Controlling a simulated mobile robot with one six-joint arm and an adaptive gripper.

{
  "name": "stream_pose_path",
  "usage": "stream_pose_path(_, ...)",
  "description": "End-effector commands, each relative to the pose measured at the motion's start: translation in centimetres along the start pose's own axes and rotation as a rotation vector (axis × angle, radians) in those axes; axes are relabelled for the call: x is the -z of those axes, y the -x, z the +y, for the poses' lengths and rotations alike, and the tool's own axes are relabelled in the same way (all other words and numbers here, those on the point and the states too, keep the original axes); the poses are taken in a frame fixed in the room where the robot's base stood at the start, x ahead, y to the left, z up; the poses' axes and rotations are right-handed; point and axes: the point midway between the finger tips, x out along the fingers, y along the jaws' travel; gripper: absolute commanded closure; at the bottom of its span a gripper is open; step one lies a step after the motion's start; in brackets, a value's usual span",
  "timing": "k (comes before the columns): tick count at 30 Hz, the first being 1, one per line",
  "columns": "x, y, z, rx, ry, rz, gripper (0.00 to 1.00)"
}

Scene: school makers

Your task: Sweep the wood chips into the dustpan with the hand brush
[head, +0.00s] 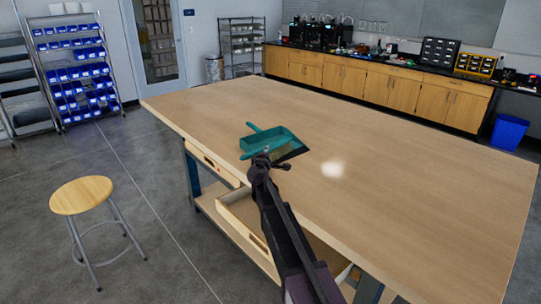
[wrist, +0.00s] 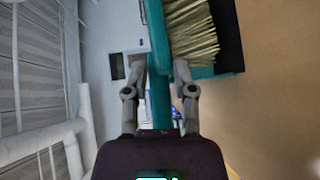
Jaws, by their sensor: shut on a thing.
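My gripper (head: 264,158) is above the near left part of the table. In the wrist view, my gripper (wrist: 160,66) is shut on the teal handle of the hand brush (wrist: 190,30), whose pale bristles point right. A teal and black shape beside the bristles looks like the dustpan (wrist: 229,36). In the head view, the teal dustpan (head: 280,136) shows just beyond my gripper, overlapping the brush. I cannot tell whether they touch. A pale blurred patch (head: 333,169) lies on the table to the right. I cannot tell whether it is wood chips or light.
The wooden table (head: 420,165) is otherwise bare, with wide free room to the right. A drawer (head: 240,218) stands open below its near edge. A round stool (head: 82,195) is at the left. Shelves of blue bins and a long cabinet counter stand farther back.

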Motion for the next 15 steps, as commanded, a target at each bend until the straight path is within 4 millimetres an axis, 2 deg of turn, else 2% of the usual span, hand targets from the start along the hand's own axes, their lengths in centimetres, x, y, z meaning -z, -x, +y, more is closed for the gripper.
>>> stream_pose_path(1,0.0,0.1,0.8,0.000,0.000,0.000,1.00)
stream_pose_path(15,0.1,0.4,3.6,0.000,0.001,0.000,1.00)
